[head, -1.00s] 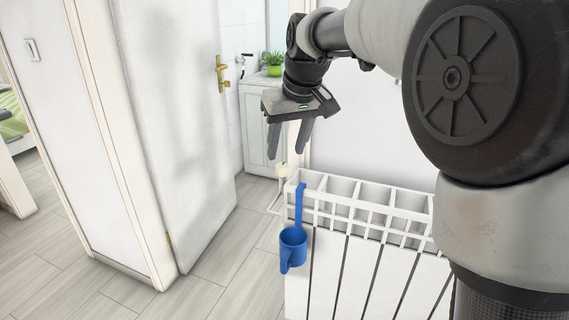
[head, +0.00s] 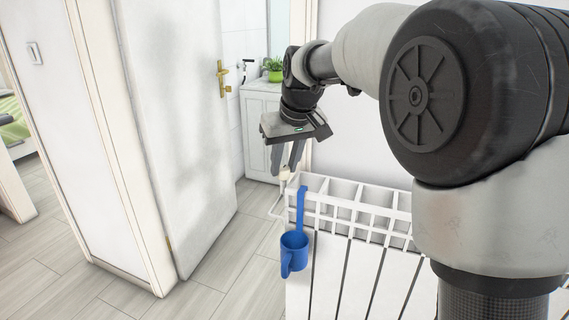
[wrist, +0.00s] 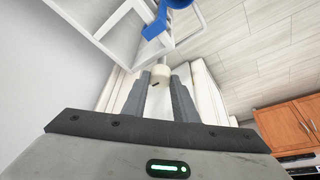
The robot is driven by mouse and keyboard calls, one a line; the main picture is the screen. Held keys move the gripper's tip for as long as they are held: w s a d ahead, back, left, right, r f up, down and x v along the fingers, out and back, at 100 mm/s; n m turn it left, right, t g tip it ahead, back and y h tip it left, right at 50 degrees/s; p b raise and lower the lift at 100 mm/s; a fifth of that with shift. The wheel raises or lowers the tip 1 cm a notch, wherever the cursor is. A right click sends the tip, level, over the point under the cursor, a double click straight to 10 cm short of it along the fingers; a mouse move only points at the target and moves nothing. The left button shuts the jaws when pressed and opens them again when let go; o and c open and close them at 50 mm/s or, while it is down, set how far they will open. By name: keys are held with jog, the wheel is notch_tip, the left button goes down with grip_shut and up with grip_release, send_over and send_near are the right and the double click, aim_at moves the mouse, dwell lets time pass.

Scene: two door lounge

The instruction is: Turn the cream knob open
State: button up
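The cream knob (wrist: 161,73) is a small rounded valve head at the end of the white radiator (wrist: 88,12). In the wrist view it shows between and just beyond my fingertips, with a dark mark on its near side. My gripper (wrist: 161,80) is open, one finger on each side of the knob's line. I cannot tell whether either finger touches it. In the head view my gripper (head: 285,172) points down at the radiator's left end, and the knob is mostly hidden by the fingers.
A blue dipper (head: 294,250) hangs by its handle from the radiator (head: 375,235), close to the gripper. An open white door (head: 185,130) with a brass handle stands at left. A potted plant (head: 273,66) sits on a white cabinet behind. Floor between door and radiator is clear.

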jog(key=shift+r, duration=0.1)
jog(key=n+p, duration=0.1)
jog(key=n+y+p, duration=0.1)
jog(key=n+p, duration=0.1)
jog(key=shift+w+d+r+n+g, duration=0.1)
jog(key=shift+d+n+g, duration=0.1)
jog(key=shift+n+g, duration=0.15)
jog(key=shift+w+n+g+y+p, duration=0.1)
jog(key=shift+n+g+y+p, duration=0.3)
jog(key=shift+n+p, duration=0.6)
jog(key=shift+n+g+y+p, duration=0.2)
jog(key=shift+n+g+p, duration=0.3)
jog(key=shift+n, duration=0.85)
jog(key=o, duration=1)
jog(key=p+v, duration=0.3)
jog(key=v, duration=1.4)
jog(key=shift+p, duration=0.3)
